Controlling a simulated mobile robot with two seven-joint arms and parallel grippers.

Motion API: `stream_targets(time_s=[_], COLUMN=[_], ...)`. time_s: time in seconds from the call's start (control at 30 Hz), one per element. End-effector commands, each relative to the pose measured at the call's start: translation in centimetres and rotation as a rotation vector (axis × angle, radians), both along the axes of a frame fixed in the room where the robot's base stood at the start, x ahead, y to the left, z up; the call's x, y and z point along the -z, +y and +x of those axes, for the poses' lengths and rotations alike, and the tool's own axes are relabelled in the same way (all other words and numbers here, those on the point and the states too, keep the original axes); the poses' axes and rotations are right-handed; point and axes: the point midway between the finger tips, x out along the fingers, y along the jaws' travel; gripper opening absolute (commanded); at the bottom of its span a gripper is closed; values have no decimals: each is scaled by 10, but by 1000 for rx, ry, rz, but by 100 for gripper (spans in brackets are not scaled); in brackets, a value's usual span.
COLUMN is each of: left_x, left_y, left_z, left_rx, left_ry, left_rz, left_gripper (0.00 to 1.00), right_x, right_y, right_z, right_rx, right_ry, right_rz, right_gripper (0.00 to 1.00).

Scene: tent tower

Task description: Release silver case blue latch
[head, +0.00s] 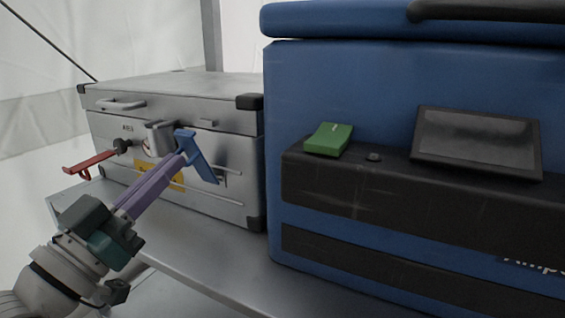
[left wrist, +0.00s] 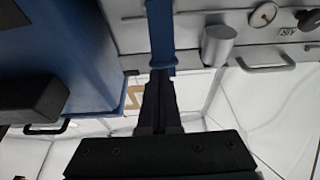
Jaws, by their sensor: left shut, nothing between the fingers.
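The silver case (head: 225,150) stands closed on a grey shelf, left of a large blue box. Its blue latch (head: 203,163) is on the front face and slants down to the right in the head view. In the left wrist view the blue latch (left wrist: 160,35) is a long upright strip. My left gripper (head: 181,160) has purple fingers, shut and empty, with tips close against the latch. Its tips also show at the latch's lower end in the left wrist view (left wrist: 160,74). I cannot tell whether they touch. My right gripper is out of view.
A red latch (head: 90,161) sticks out at the case's left. A silver cylinder (head: 160,138) sits beside the blue latch. The blue box (head: 340,85) with a dark screen (head: 476,140) and green piece (head: 329,139) stands close on the right. The shelf front (head: 225,272) is bare.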

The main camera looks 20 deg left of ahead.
Motion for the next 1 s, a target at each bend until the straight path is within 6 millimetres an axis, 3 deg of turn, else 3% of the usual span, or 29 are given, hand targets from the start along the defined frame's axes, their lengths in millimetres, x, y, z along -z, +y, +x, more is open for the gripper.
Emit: stream_targets(time_s=[0.03,0.1,0.4,1.0], left_x=[20,26,49,91], left_y=[0,1,1,1], left_z=[-2,-4,-12,-9], left_rx=[-2,-2,0,-1], left_ry=[-36,-99,-330,-324], left_rz=[-6,-9,-27,-27], left_gripper=[0,0,0,0], right_x=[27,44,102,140], right_y=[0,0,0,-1], right_z=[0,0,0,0], right_rx=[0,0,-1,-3], right_ry=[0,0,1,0], right_rz=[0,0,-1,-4], right_gripper=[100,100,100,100])
